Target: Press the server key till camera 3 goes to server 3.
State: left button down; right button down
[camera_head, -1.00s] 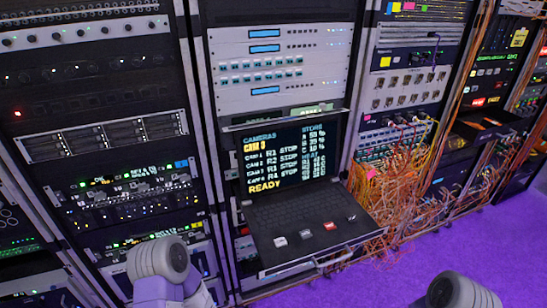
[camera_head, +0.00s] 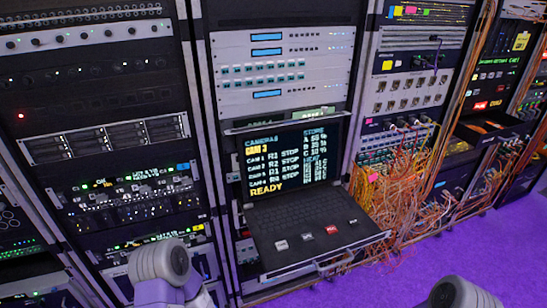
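The pull-out console has a lit screen (camera_head: 291,158) above a dark keyboard tray (camera_head: 310,222). The screen reads CAMERAS, a highlighted CAM 3, a list of camera rows with R numbers and STOP, and READY in yellow at the bottom. STORE percentages and a HEAT list stand at the right, too small to read surely. Neither gripper shows; only parts of my arms do.
Equipment racks stand left (camera_head: 105,140) and right of the console. A tangle of orange cables (camera_head: 410,190) hangs close to the tray's right side.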

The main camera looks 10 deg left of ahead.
aim_at(307, 237)
jog(key=z, duration=1.8)
jog(key=k, duration=1.1)
jog(key=u, duration=1.6)
jog(key=i, duration=0.5)
jog(key=z, duration=0.05)
